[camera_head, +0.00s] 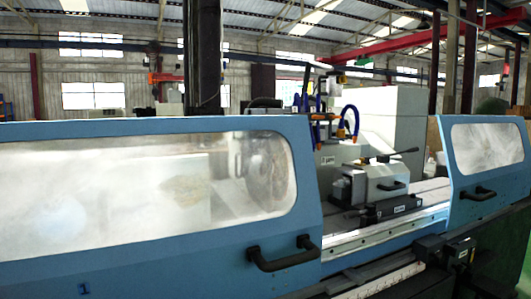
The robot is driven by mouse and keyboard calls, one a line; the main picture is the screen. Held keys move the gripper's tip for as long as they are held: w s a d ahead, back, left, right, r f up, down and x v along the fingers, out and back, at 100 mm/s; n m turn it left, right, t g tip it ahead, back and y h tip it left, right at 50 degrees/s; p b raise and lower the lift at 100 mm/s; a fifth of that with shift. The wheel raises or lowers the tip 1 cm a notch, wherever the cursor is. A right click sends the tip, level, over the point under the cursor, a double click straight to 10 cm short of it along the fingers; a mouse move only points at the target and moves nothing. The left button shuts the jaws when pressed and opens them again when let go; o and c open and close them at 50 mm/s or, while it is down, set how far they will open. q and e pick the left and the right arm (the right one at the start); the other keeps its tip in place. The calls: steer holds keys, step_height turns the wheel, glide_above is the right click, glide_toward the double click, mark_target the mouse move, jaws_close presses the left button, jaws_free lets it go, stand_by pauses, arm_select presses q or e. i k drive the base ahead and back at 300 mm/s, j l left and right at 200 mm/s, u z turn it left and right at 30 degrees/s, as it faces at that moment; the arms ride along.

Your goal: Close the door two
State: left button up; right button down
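The grinder has two blue sliding doors with cloudy windows. The large left door (150,262) carries a dark "1" mark and a black bar handle (285,262) near its right edge. The smaller right door (470,211) has a black handle (478,194) at its lower left. No "2" mark is readable on it, and its right end is cut off by the frame. A wide gap stands between the two doors and shows the machine inside. Neither of my grippers is in view.
In the gap stand a grey tailstock unit (368,183) with a lever and a metal slideway (385,232). A dark box-shaped part (445,247) juts out at the front below the gap. A dark round wheel shows through the left door's window.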

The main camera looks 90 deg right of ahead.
mark_target(493, 161)
steer(key=z, duration=4.2)
steer(key=i+l+u, duration=0.1)
steer(key=i+l, duration=0.65)
steer(key=i+l+u, duration=0.1)
steer(key=i+l, duration=0.75)
steer(key=i+l+u, duration=0.1)
steer(key=i+l, duration=0.65)
steer(key=l, duration=0.1)
